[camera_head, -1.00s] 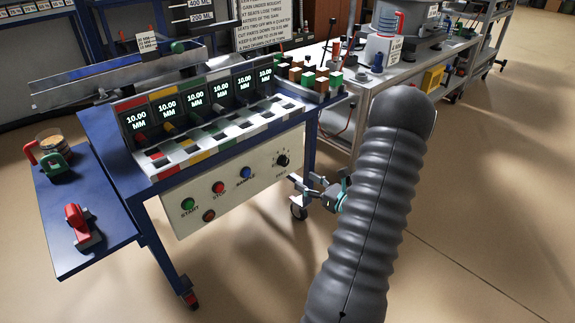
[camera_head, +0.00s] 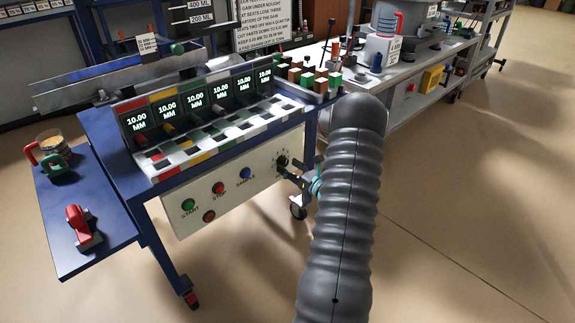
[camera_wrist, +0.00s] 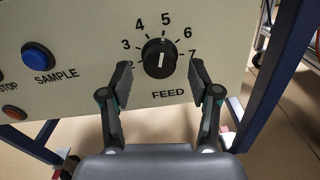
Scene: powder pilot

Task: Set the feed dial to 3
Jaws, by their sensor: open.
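The feed dial (camera_wrist: 159,58) is a round black knob on a cream panel, with the word FEED below it. It also shows in the head view (camera_head: 282,161), at the right end of the panel. Numbers from 2 to 7 arc over it. A short white line lies roughly upright on its face; I cannot tell for sure which number it marks. My gripper (camera_wrist: 160,67) is open and empty, its fingers to the left and right of the dial with gaps on both sides. In the head view my gripper (camera_head: 295,179) is close in front of the panel.
A blue SAMPLE button (camera_wrist: 37,57) is left of the dial. The green START button (camera_head: 188,205) and a red STOP button (camera_head: 218,188) are farther left. A blue frame leg (camera_wrist: 277,75) stands right of the panel. Open floor lies to the right.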

